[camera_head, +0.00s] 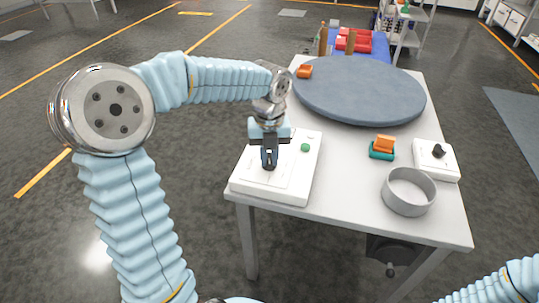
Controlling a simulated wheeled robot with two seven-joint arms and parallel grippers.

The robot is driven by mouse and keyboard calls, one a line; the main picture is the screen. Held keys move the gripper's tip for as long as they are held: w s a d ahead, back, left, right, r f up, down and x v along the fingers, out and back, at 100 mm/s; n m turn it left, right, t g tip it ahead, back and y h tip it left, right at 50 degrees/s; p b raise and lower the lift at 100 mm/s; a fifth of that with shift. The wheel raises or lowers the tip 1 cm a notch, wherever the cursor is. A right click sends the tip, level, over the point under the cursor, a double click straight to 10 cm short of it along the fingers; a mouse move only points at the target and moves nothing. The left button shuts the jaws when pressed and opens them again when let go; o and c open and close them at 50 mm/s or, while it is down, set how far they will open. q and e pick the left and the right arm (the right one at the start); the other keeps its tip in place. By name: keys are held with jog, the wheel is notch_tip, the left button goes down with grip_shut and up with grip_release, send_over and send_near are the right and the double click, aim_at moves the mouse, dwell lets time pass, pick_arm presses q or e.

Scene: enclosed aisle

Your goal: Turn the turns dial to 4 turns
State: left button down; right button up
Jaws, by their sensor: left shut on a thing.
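A white control box (247,186) with a green button (305,147) lies on the near left of the table. My left gripper (269,164) points down onto its top and is shut on what seems to be the turns dial, which the dark fingers hide. No marks or numbers are readable, so I cannot tell the dial's setting. A smaller white box (436,168) with a black knob (438,151) stands at the table's right edge, away from the gripper. My right gripper is out of view; only part of my right arm shows at lower right.
The light grey table (345,190) carries a large round grey disc (360,90) at the back. An orange and teal block (383,148) and a grey ring-shaped bowl (408,191) stand on the right. A small orange piece (304,71) lies at the back left.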

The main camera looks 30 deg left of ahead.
aim_at(269, 159)
pick_arm(q)
jog(key=shift+m, duration=0.6)
jog(key=c, duration=1.1)
grip_release()
jog(key=shift+r, duration=0.1)
notch_tip(269, 159, up, 14)
jog(key=shift+f, duration=0.15)
